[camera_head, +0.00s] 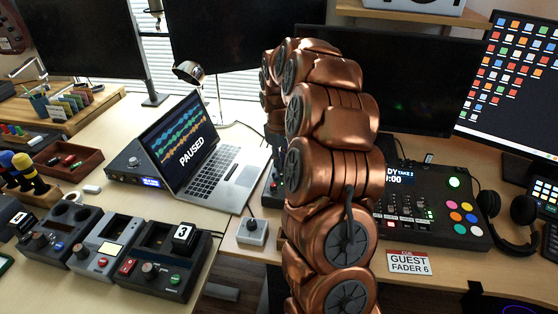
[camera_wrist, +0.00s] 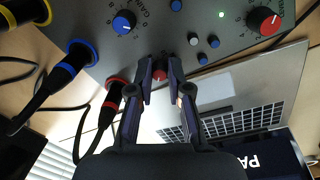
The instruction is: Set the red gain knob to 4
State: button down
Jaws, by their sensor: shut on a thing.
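The red gain knob (camera_wrist: 160,76) sits on the dark grey front panel (camera_wrist: 205,45) of an audio box in the wrist view. My gripper (camera_wrist: 160,66) has a finger on each side of the knob and is shut on it. The fingers cover much of the knob and its number scale, so I cannot read its setting. A blue gain knob (camera_wrist: 123,22) is to its left, with white numbers around it. In the head view my copper arm hides the gripper and the knob.
Another red knob (camera_wrist: 264,20) is at the panel's right. Plugs with a red ring (camera_wrist: 113,96) and a blue ring (camera_wrist: 75,60) stick out close to my fingers. The open laptop (camera_head: 205,165) is beside my arm. A grey box with a knob (camera_head: 252,232) stands at the desk edge.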

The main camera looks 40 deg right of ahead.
jog(key=shift+w+r, duration=0.1)
jog(key=shift+w, duration=0.05)
jog(key=c, duration=1.2)
grip_release()
jog(key=shift+c, duration=0.2)
jog(key=shift+o, duration=0.7)
notch_tip(320, 180, up, 12)
jog(key=shift+a, duration=0.35)
